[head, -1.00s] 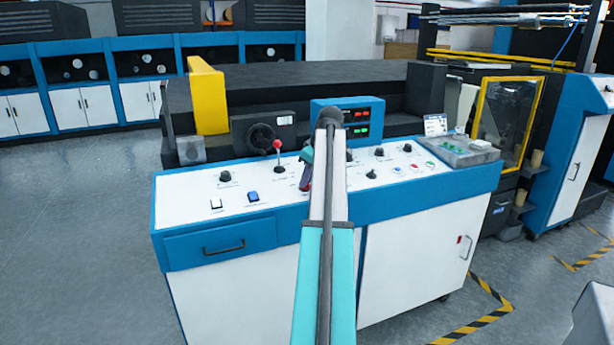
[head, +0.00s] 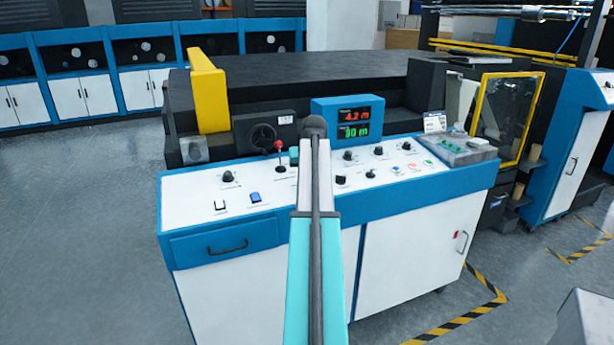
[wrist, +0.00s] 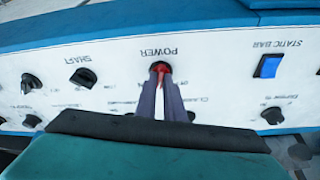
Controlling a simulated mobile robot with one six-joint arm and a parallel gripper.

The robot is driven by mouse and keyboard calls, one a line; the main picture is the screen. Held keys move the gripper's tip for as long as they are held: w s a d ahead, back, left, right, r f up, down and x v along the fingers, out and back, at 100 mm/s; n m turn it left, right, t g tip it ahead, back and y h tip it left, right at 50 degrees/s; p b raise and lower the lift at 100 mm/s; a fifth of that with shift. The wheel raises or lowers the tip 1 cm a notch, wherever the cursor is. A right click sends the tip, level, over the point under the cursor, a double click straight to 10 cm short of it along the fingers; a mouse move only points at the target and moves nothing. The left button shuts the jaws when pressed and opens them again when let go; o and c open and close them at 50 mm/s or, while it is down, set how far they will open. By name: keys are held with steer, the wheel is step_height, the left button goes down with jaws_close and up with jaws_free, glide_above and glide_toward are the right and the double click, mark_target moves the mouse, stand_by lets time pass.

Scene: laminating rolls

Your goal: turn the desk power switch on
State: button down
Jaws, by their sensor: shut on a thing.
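The power switch (wrist: 160,67) is a red knob on the white console panel, beside the printed word POWER in the wrist view. My gripper (wrist: 161,82) is shut on it, with both dark fingers pointing at the panel and reaching the knob. The fingers cover most of the knob, so its setting cannot be read. In the head view, my arm hides the switch and the fingertips. The console (head: 228,186) carries a blue-framed display (head: 348,120) with a lit red 4.2 m and green 30 m.
A blue static bar switch (wrist: 268,66) and a black shaft knob (wrist: 84,77) flank the power switch. A red-tipped lever (head: 279,146) stands up left of my arm. A black handwheel (head: 263,135) is behind it. Open floor lies to the left.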

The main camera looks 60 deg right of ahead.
steer(key=m+g+p, duration=0.1)
steer(key=m, duration=0.2)
steer(key=shift+w+m+p, duration=0.1)
steer(key=shift+m+p, duration=0.3)
steer(key=shift+m+h+p, duration=0.4)
steer(key=shift+m, duration=0.8)
steer(key=shift+f+g, duration=0.1)
steer(key=shift+g, duration=0.2)
steer(key=c, duration=1.9)
jaws_free()
steer(key=shift+o, duration=0.2)
steer(key=b+v, duration=0.1)
steer(key=v, duration=1.2)
steer(key=shift+r, duration=0.4)
